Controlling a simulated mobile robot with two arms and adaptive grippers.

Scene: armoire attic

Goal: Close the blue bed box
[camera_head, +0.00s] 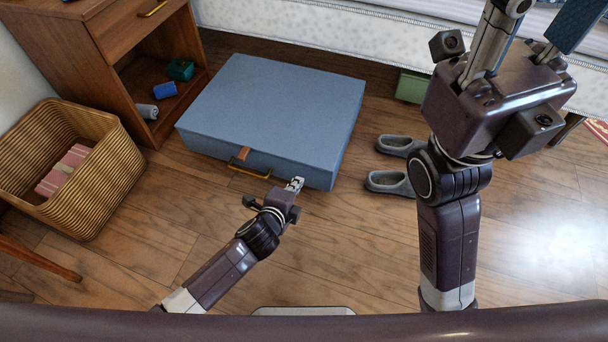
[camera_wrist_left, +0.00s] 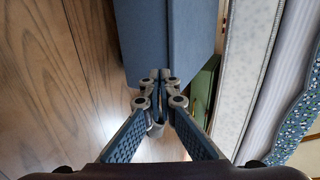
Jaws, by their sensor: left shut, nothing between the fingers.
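The blue bed box (camera_head: 272,105) lies on the wooden floor in front of the bed in the head view. Its top is flat and level, and no gap shows at its edges. A brass handle (camera_head: 248,172) and a brown leather tab (camera_head: 242,154) are on its front face. My left gripper (camera_head: 296,182) is shut and empty near the box's front right corner. In the left wrist view its fingertips (camera_wrist_left: 160,74) meet beside the box's blue side (camera_wrist_left: 150,30); I cannot tell if they touch it. My right gripper (camera_head: 530,25) is raised at the upper right, its fingertips cut off.
Grey slippers (camera_head: 390,182) lie right of the box. A green box (camera_head: 412,87) sits under the bed edge (camera_head: 310,35). A wooden nightstand (camera_head: 95,60) and a wicker basket (camera_head: 60,165) stand at the left. The floor in front is clear.

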